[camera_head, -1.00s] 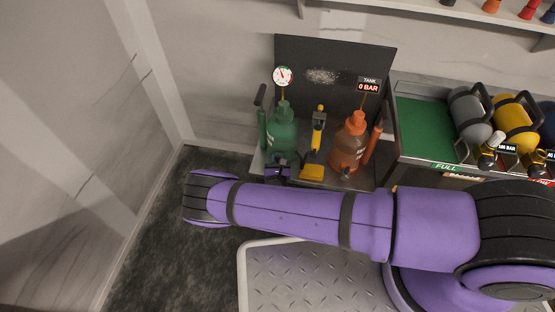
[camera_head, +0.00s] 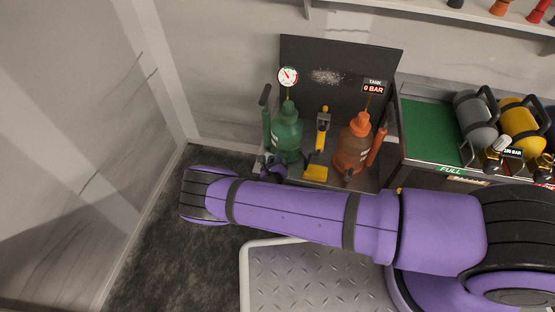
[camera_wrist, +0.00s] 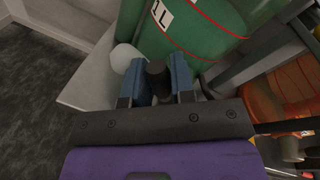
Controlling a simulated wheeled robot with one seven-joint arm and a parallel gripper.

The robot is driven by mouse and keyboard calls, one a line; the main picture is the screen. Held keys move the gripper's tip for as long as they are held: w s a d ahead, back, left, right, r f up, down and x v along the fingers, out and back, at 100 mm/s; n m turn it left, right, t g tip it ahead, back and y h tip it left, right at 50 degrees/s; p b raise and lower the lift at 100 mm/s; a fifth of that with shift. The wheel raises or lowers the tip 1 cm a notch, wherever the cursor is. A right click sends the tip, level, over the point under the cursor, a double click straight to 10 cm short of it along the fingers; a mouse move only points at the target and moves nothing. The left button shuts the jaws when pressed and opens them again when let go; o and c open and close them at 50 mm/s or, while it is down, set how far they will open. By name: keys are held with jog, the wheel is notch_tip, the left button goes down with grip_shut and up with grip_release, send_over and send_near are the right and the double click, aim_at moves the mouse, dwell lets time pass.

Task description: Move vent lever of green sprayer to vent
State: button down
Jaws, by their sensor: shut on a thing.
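The green sprayer (camera_head: 287,132) stands upright on the grey bench at the left; its tank also fills the top of the wrist view (camera_wrist: 195,32). My gripper (camera_wrist: 158,70), with blue fingers, is shut on a dark round knob, the vent lever (camera_wrist: 157,78), low in front of the green tank. In the head view my gripper (camera_head: 270,166) is at the sprayer's front foot, partly hidden by my forearm. The lever's far end and any vent marking are hidden. A pale round knob (camera_wrist: 124,57) is just left of the fingers.
A yellow device (camera_head: 317,155) and an orange sprayer (camera_head: 353,145) stand to the right of the green one. A black panel (camera_head: 340,60) with a gauge (camera_head: 288,76) and tank display (camera_head: 374,87) rises behind. Floor at the left is open.

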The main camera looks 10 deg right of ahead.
jog(key=shift+w+a+f+n+g+h, duration=0.1)
jog(key=shift+a+f+n+g+h, duration=0.2)
jog(key=shift+n, duration=0.7)
jog(key=shift+w+a+f+n+g+h, duration=0.1)
jog(key=shift+a+f+n, duration=0.2)
jog(key=shift+n, duration=0.7)
jog(key=shift+f, duration=0.1)
jog(key=c, duration=1)
grip_release()
jog(key=shift+s, duration=0.15)
jog(key=v, duration=1)
jog(key=shift+s+a, duration=0.1)
jog(key=shift+s, duration=0.2)
